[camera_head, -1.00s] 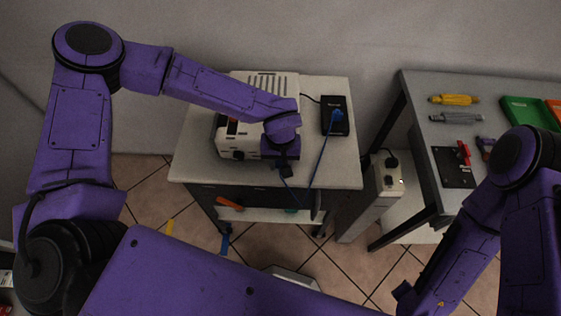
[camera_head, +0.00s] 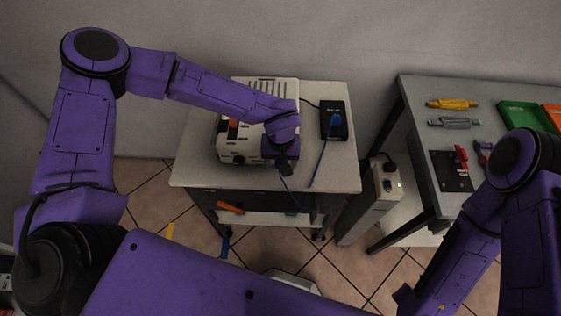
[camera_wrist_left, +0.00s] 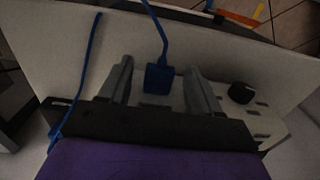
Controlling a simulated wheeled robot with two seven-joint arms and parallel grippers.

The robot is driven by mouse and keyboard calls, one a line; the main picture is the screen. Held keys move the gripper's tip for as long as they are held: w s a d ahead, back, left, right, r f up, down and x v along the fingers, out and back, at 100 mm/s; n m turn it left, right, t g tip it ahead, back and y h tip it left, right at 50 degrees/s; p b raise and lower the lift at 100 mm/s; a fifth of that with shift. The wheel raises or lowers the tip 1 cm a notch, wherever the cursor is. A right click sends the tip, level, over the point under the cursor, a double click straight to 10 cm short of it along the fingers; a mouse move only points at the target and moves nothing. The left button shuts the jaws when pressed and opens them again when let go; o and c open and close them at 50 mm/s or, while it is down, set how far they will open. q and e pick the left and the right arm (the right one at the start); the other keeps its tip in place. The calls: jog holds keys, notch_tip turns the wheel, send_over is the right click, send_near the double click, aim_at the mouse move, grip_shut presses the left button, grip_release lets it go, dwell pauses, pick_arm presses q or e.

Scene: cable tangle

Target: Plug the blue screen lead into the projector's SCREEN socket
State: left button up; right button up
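The blue screen lead (camera_head: 321,163) runs from a blue plug on a black box (camera_head: 335,127) over the table's front edge. Its other end rises to my left gripper (camera_head: 284,165), at the front of the white projector (camera_head: 232,143). In the left wrist view, my left gripper (camera_wrist_left: 158,82) has its fingers apart, one on each side of the blue plug (camera_wrist_left: 158,79), with a gap on each side. The plug is at the projector's front; its tip and the SCREEN socket are hidden, so I cannot tell how deep it sits. My right gripper (camera_head: 405,296) is low at right, its fingers unclear.
The projector stands on a pale table (camera_head: 205,172). At right, a grey bench (camera_head: 424,95) holds a yellow tool (camera_head: 453,103), a grey tool, a black plate and a green tray (camera_head: 522,115). A white power unit (camera_head: 385,185) stands between the tables.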

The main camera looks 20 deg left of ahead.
pick_arm(q)
notch_tip(320, 180, up, 10)
jog(key=b, duration=0.1)
jog(key=shift+r, duration=0.25)
dwell(0.4)
